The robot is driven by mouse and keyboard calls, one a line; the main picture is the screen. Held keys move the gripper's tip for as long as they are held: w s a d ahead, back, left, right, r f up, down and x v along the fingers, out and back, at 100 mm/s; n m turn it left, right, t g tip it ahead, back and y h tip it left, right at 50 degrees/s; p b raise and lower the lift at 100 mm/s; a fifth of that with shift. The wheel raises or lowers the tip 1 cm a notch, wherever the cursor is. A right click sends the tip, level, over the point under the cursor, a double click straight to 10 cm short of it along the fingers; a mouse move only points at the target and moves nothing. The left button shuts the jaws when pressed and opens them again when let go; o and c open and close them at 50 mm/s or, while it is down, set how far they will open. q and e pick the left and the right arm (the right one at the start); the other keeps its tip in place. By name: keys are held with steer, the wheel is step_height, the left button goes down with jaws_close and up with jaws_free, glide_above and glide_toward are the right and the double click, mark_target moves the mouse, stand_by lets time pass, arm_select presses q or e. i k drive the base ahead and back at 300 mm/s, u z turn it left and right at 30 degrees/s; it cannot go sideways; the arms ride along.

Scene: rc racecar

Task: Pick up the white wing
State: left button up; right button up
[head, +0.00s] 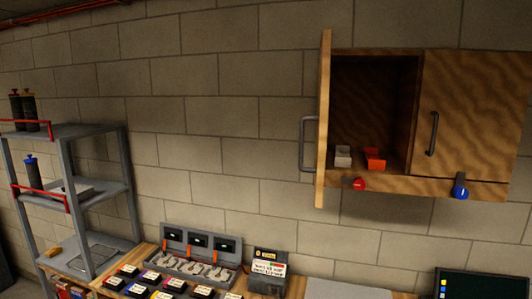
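No thing in the head view is clearly recognisable as the white wing. I cannot tell whether the pale piece is the wing. Neither of my grippers is in view.
The wooden cabinet (400,184) has its left door (323,120) swung open and its right door (468,115) shut. A grey shelf rack (90,131) stands left. The workbench below holds a grey case (175,245), several small boxes, a black box (267,270) and a monitor (490,285).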

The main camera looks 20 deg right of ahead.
mark_target(342, 160)
steer(key=u, duration=0.5)
steer(key=i, duration=1.65)
steer(key=z, duration=0.2)
